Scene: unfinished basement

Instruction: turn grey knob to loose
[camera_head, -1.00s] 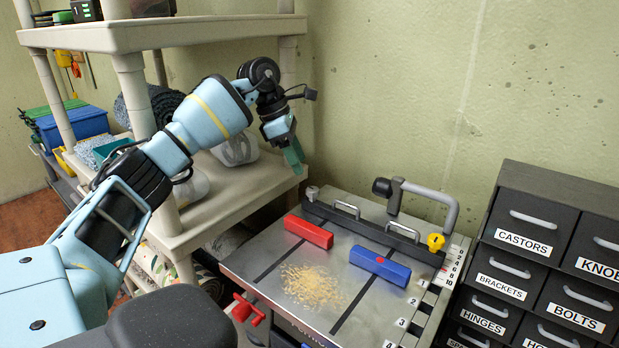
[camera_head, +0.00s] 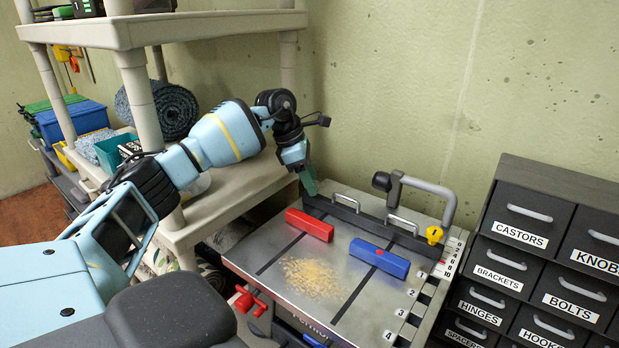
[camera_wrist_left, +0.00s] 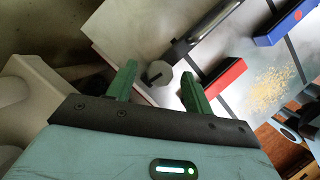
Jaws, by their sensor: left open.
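The grey knob (camera_wrist_left: 157,71) shows in the left wrist view as a small round cap with a dark slot, at the corner of the metal work table (camera_head: 262,247). My left gripper (camera_wrist_left: 158,81) is open, with its two green fingers apart on either side of the knob in that view. I cannot tell whether the fingers are level with the knob or still above it. In the head view my left gripper (camera_head: 311,188) is over the table's back left corner and hides the knob. My right gripper is not in view.
On the table are a red block (camera_head: 310,225), a blue block (camera_head: 379,259), sawdust (camera_head: 312,278), a back fence with handles, a yellow knob (camera_head: 434,235) and a curved grey arm (camera_head: 446,200). Shelves (camera_head: 220,205) stand left, labelled drawers (camera_head: 525,215) right.

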